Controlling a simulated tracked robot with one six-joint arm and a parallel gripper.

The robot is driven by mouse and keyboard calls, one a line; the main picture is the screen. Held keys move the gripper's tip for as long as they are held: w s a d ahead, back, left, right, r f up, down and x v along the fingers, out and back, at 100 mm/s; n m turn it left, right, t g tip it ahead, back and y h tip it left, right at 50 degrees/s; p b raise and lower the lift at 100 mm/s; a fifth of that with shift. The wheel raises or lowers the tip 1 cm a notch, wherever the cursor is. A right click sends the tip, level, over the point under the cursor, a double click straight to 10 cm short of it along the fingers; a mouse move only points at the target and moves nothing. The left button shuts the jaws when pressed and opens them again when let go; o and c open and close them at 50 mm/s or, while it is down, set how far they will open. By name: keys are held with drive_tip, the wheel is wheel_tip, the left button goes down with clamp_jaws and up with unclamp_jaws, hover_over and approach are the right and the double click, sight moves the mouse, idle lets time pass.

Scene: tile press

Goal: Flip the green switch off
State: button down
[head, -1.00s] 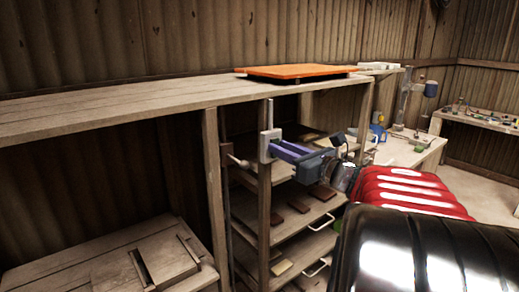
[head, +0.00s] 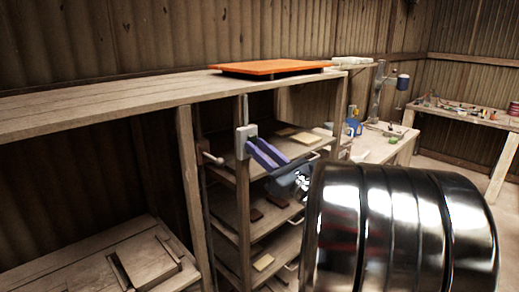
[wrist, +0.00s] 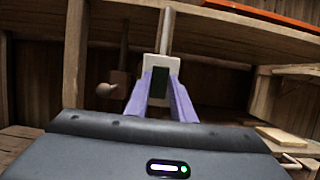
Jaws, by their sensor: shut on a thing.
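The green switch (wrist: 157,78) shows dark green in the middle of a pale switch plate (wrist: 147,62) in the wrist view. The same plate (head: 240,143) is fixed to a wooden post of the shelf in the head view, where my fingers hide the switch. My gripper (wrist: 159,80) has two purple fingers. Their tips are at the plate, one on each side of the switch, and they are shut on it. In the head view my gripper (head: 250,145) reaches the plate from the right.
A pipe runs up from the plate. A brown lever with a round knob (wrist: 106,90) stands to the left. An orange board (head: 270,67) lies on the shelf top (head: 100,101) above. Shelves with small tiles stand below and to the right.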

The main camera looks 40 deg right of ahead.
drive_tip(key=c, duration=1.5)
unclamp_jaws()
drive_tip(key=v, duration=1.4)
drive_tip(key=shift+w, duration=0.1)
